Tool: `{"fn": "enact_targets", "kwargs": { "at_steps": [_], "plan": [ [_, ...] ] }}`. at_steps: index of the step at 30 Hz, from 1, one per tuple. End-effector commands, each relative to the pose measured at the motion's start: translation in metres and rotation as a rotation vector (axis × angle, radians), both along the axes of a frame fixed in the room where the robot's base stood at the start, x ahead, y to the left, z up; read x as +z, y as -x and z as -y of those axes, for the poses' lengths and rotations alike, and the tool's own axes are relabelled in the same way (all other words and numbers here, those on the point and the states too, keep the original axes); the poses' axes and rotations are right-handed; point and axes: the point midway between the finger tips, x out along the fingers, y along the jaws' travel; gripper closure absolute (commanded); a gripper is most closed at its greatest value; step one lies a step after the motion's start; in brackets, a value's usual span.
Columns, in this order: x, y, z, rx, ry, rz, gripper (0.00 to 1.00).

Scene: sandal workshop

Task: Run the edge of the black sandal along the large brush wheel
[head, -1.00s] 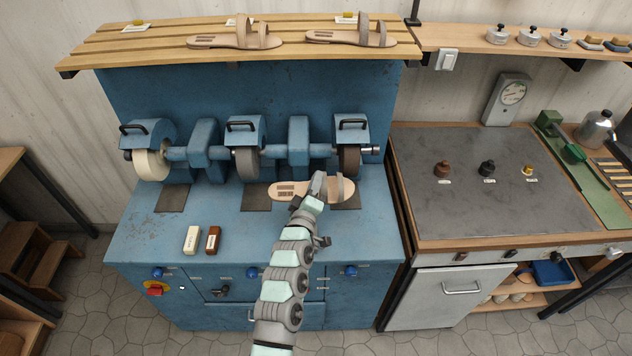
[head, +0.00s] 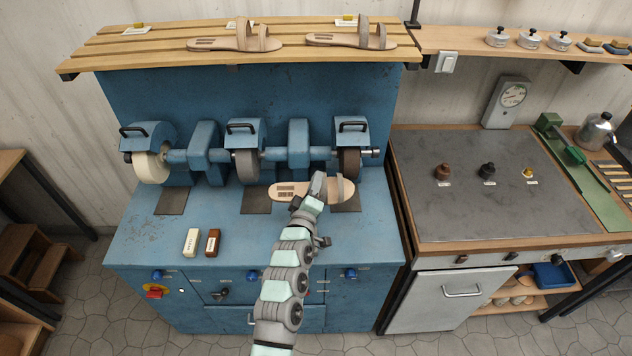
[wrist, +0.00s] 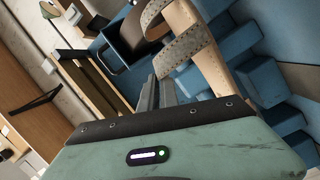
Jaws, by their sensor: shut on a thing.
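My gripper (head: 317,190) is shut on a sandal (head: 288,191) and holds it in front of the wheels, over the front part of the blue bench. The sandal has a tan sole and grey-brown straps; it does not look black. In the wrist view the sandal (wrist: 216,75) extends past the fingers (wrist: 166,92), with a studded strap. A dark brown wheel (head: 349,162), which looks like the brush wheel, sits at the right of the shaft, behind and right of the sandal. The sandal appears apart from it. The fingers' exact grip spot is partly hidden.
A grey wheel (head: 246,165) and a cream wheel (head: 151,167) share the shaft. Two more sandals lie on the slatted shelf (head: 110,50) above. A white block (head: 192,242) and a brown block (head: 213,243) lie on the bench front left. A grey-topped counter (head: 480,205) stands at right.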

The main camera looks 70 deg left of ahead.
Motion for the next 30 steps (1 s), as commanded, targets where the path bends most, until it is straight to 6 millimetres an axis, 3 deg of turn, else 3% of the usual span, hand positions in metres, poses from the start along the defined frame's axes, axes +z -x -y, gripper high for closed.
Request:
{"fn": "enact_targets", "kwargs": {
  "at_steps": [30],
  "plan": [
    [-0.001,-0.011,0.006,-0.023,-0.025,0.011,1.00]
  ]
}}
